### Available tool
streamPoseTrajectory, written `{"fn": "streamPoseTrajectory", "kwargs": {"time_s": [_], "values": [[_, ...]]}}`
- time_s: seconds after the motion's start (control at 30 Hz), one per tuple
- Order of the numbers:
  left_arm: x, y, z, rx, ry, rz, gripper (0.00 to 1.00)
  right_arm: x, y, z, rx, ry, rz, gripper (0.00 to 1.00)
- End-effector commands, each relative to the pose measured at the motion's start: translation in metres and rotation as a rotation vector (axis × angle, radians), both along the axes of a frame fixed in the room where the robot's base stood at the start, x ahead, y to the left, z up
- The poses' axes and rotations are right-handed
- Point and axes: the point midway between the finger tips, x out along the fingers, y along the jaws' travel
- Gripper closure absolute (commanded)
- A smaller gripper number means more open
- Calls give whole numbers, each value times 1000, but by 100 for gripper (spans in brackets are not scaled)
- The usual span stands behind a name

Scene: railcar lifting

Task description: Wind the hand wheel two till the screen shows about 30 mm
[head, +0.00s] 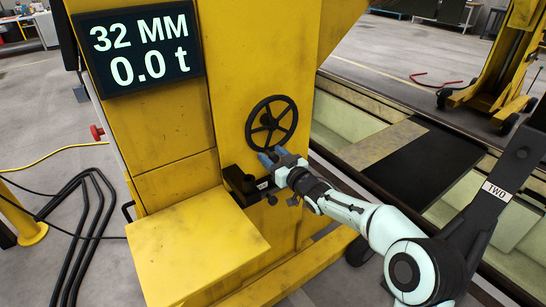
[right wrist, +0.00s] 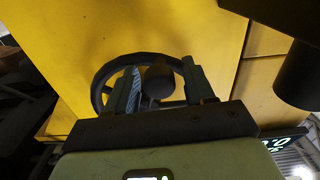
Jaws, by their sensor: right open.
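The black hand wheel (head: 271,123) is on the front face of the yellow lifting column. The screen (head: 138,49) at the upper left reads 32 MM and 0.0 t. My right gripper (head: 270,158) is open at the lower rim of the wheel. In the right wrist view the gripper's two fingers (right wrist: 163,88) stand apart in front of the wheel (right wrist: 100,82), with a dark round knob (right wrist: 158,82) showing between them. I cannot tell whether the fingers touch it. My left gripper is not in view.
A black bracket (head: 240,183) sticks out below the wheel, close to my right gripper. A yellow box (head: 197,245) stands at the column's lower front. A red button (head: 97,132) is on its left side. Black cables (head: 75,215) lie on the floor at left.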

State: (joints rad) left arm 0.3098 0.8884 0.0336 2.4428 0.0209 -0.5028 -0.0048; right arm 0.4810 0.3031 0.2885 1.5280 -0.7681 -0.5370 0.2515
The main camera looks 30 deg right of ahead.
Motion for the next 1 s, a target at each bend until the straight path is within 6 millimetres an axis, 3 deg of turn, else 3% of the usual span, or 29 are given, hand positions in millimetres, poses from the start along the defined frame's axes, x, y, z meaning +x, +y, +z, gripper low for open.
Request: {"fn": "streamPoseTrajectory", "kwargs": {"time_s": [0.2, 0.37, 0.73, 1.0], "values": [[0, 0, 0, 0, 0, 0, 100, 0, 0, 0, 0, 0, 0, 47], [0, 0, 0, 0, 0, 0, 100, 0, 0, 0, 0, 0, 0, 99], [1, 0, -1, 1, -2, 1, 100, 0, -2, 1, -26, -7, 0, 100], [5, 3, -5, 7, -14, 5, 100, 1, -12, -1, -164, -21, 0, 100]]}}
